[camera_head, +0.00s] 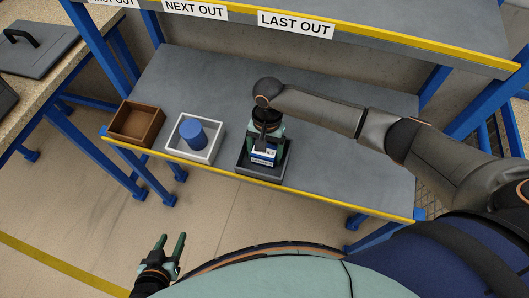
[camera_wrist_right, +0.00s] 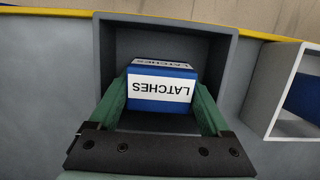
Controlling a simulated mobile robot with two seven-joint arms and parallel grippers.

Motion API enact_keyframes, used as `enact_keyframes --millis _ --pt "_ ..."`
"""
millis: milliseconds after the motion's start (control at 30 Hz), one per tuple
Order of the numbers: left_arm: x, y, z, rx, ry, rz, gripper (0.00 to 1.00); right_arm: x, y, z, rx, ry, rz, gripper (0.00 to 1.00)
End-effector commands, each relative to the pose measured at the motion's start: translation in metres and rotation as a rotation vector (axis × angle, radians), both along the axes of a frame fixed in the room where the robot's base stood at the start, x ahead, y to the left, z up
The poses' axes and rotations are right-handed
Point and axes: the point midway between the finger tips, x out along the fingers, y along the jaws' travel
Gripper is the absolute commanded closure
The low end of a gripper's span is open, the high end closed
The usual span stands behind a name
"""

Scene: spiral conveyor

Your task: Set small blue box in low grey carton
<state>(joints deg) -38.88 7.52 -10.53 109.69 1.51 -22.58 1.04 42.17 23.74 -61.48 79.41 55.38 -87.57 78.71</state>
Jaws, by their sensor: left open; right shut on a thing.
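The small blue box (camera_head: 263,154) has white labels; in the right wrist view (camera_wrist_right: 162,88) they read "LATCHES". My right gripper (camera_head: 266,140) is shut on the box, with one green finger on each side of it. The low grey carton (camera_head: 258,178) stands at the shelf's front edge, and its walls surround the box in the right wrist view (camera_wrist_right: 215,30). The box is inside or just above the carton; I cannot tell whether it touches the floor. My left gripper (camera_head: 172,250) is open and empty, low in front of the shelf.
A white carton (camera_head: 184,154) holding a blue cylinder (camera_head: 192,132) stands left of the grey carton. A brown wooden box (camera_head: 134,122) stands farther left. The grey shelf (camera_head: 345,170) is clear to the right. An upper shelf with "NEXT OUT" and "LAST OUT" signs (camera_head: 296,23) overhangs the back.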

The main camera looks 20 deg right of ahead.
Motion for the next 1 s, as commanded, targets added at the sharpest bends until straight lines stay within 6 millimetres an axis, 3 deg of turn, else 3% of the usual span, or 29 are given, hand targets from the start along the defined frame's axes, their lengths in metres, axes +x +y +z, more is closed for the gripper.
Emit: enact_keyframes --millis 200,533,1000 --pt "0.0 0.0 0.0 0.0 0.0 0.0 0.5 -0.001 0.0 0.0 0.0 0.001 0.0 0.0" --pt "0.0 0.0 0.002 0.0 0.0 0.0 0.5 0.001 0.0 0.009 0.0 0.0 0.001 0.0" --pt "0.0 0.0 0.016 0.0 0.0 0.0 0.5 0.012 -0.007 0.099 0.001 -0.002 0.0 0.0"
